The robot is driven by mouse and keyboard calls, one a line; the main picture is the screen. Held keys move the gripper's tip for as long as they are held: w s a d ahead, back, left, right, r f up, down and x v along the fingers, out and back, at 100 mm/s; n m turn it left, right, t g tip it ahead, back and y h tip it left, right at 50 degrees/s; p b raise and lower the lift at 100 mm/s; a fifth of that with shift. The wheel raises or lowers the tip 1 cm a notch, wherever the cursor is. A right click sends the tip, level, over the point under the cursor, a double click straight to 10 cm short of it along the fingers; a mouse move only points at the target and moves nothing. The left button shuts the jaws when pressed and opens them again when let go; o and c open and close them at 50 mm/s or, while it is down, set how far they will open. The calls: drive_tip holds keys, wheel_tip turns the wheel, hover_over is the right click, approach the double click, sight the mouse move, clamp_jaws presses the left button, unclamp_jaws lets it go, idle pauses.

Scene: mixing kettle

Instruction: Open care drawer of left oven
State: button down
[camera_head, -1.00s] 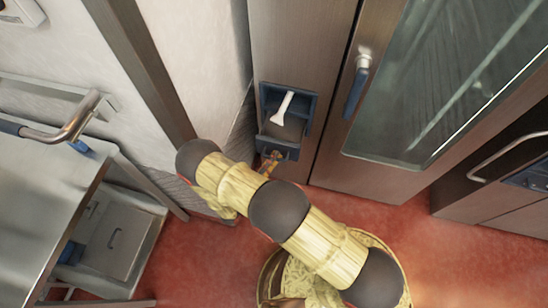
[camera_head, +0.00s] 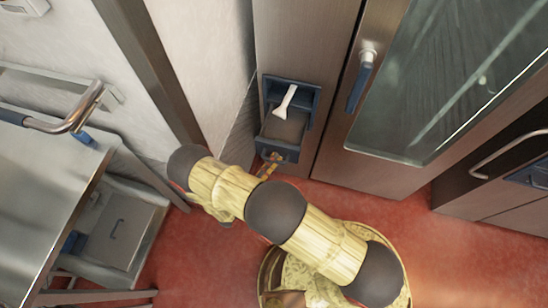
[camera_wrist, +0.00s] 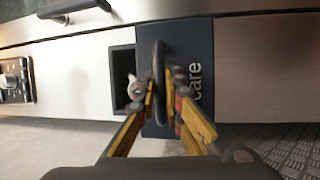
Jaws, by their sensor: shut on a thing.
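The care drawer (camera_head: 281,127) of the left oven (camera_head: 300,40) is a dark blue box, pulled partly out below a recess. A white spout-like piece (camera_head: 286,99) hangs over its inside. In the wrist view the blue drawer front (camera_wrist: 193,50) bears the word "care" and a dark handle (camera_wrist: 159,65). My gripper (camera_wrist: 164,92) is shut on that handle, with yellow fingers on both sides of it. In the head view my gripper (camera_head: 270,165) is small at the drawer's front edge, and its fingertips are hard to make out.
The oven's glass door (camera_head: 430,80) is shut, with a blue-tipped handle (camera_head: 361,80) right of the drawer. A steel table (camera_head: 40,190) stands at the left. A white wall (camera_head: 205,60) borders the oven's left side. Red floor (camera_head: 200,260) is open in front.

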drive_tip(key=c, duration=2.2)
unclamp_jaws()
drive_tip(key=shift+o, duration=0.2)
drive_tip(key=v, duration=1.2)
